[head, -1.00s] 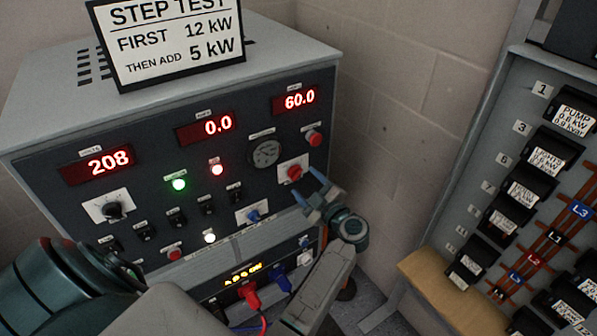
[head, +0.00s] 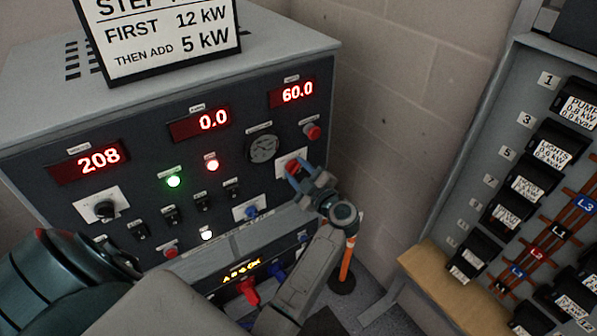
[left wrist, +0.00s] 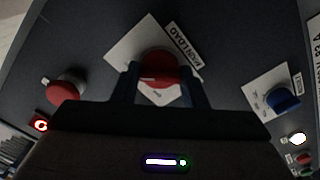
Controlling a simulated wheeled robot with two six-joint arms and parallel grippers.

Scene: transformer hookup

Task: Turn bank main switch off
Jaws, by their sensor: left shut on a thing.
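The red rotary switch (head: 291,166) sits on a white plate on the right part of the dark panel. It also shows in the left wrist view (left wrist: 158,68), with a label beside it that ends in "LOAD" and a pale mark on its face. My left gripper (head: 299,174) is at this switch, and its two fingers (left wrist: 160,80) are closed on either side of it. The fingers partly hide the switch in the head view. My right gripper is not in view.
A red button (head: 312,131) is above right of the switch, and a blue knob (head: 251,212) is below left. Green (head: 174,181) and red lamps (head: 212,165) are lit. Displays read 208, 0.0 and 60.0. A breaker rack (head: 490,170) stands at the right.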

